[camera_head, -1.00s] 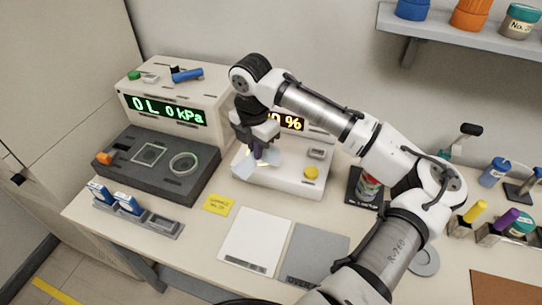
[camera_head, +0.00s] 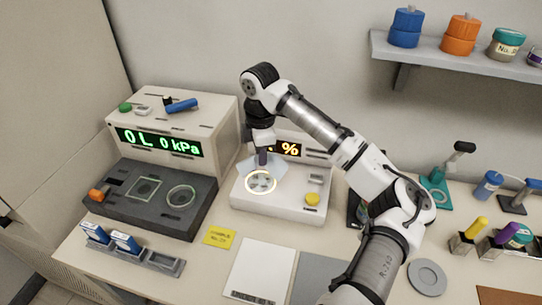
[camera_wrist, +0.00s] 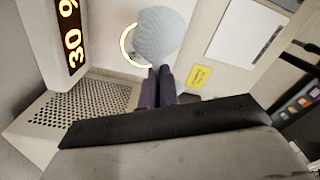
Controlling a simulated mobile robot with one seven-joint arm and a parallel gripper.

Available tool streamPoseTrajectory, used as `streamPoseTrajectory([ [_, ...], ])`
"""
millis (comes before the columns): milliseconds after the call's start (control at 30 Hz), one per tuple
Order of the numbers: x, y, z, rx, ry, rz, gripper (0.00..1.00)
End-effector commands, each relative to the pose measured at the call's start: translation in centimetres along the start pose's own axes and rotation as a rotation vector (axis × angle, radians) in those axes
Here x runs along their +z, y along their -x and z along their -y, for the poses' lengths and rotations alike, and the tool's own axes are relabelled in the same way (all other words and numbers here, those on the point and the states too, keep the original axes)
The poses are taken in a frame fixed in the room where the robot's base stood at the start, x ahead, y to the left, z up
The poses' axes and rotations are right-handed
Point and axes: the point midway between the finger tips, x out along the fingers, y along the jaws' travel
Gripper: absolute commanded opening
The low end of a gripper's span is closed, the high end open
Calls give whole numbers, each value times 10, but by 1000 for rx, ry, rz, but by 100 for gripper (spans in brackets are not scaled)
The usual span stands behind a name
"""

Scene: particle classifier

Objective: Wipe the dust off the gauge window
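The gauge window (camera_head: 261,182) is a round window with a glowing ring on top of the white instrument (camera_head: 290,207). Grey patches show inside the ring. My gripper (camera_head: 262,158) is above the window's back edge, pointing down. Its dark purple fingers (camera_wrist: 157,82) are close together on a pale blue cloth (camera_head: 277,165), which spreads out to both sides of the tips. In the wrist view the cloth (camera_wrist: 158,37) covers part of the glowing ring (camera_wrist: 128,45). Whether the cloth presses on the glass I cannot tell.
The instrument's orange display (camera_head: 289,149) stands behind my gripper, partly hidden. A yellow knob (camera_head: 312,199) is at its front right. A dark-topped kPa instrument (camera_head: 140,213) stands to the left. A yellow note (camera_head: 219,237) and white sheet (camera_head: 262,270) lie in front.

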Motion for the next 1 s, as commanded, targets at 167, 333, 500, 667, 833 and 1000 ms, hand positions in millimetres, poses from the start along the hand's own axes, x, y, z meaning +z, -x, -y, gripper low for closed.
streamPoseTrajectory([
  [167, -2, -16, -1, -3, -9, -1, 0],
  [333, -2, -37, -1, -3, -8, -1, 0],
  [500, -2, -58, -1, -3, -8, -1, 0],
  [667, -2, -77, 0, -3, -8, -2, 0],
  [833, -2, -89, -1, -2, -8, 0, 0],
  [1000, -2, -90, -1, -1, -7, 0, 0],
])
